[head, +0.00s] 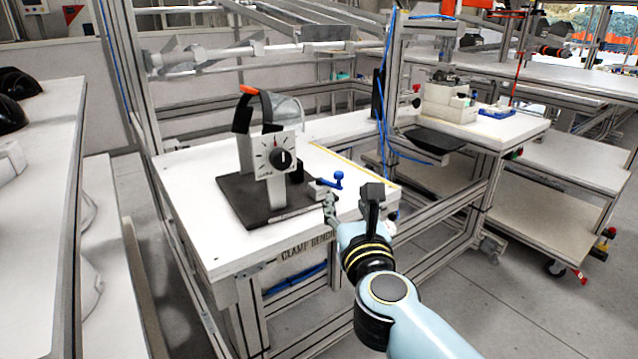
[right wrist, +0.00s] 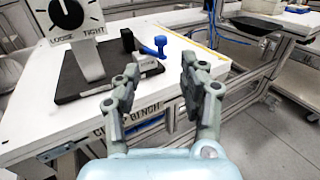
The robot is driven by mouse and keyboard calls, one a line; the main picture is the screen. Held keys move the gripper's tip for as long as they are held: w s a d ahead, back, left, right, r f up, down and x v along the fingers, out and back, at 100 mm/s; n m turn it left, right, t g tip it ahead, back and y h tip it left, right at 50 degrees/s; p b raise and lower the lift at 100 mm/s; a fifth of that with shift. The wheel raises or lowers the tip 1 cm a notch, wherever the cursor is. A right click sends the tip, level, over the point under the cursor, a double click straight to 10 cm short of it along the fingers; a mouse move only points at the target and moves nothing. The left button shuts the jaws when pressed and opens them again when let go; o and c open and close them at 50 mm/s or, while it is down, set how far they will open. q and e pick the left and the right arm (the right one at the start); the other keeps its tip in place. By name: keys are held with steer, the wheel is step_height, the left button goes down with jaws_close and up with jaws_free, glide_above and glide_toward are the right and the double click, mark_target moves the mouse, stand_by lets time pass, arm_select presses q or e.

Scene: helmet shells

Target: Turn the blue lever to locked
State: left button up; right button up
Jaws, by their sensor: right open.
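The blue lever (head: 338,178) is at the right side of a clamp fixture on the white clamp bench (head: 190,195). It also shows in the right wrist view (right wrist: 160,45), where its blue knob is raised above the bench top. My right gripper (head: 352,195) is open and empty, just in front of the lever and apart from it; in the right wrist view its two fingers (right wrist: 160,85) point toward the bench edge. A dial (head: 283,159) marked loose and tight in the right wrist view (right wrist: 66,12) stands on a post over a dark base plate. My left gripper is not seen.
A clear visor with a black-and-orange holder (head: 245,108) stands behind the dial. Left is a white shelf (head: 50,130) with black shells. A second bench (head: 490,125) holds boxes and a blue tray at back right. Bare floor lies at front right.

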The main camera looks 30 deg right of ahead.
mark_target(340, 178)
steer(key=x, duration=0.9)
steer(key=shift+w+d, duration=0.15)
steer(key=shift+w, duration=0.1)
jaws_close()
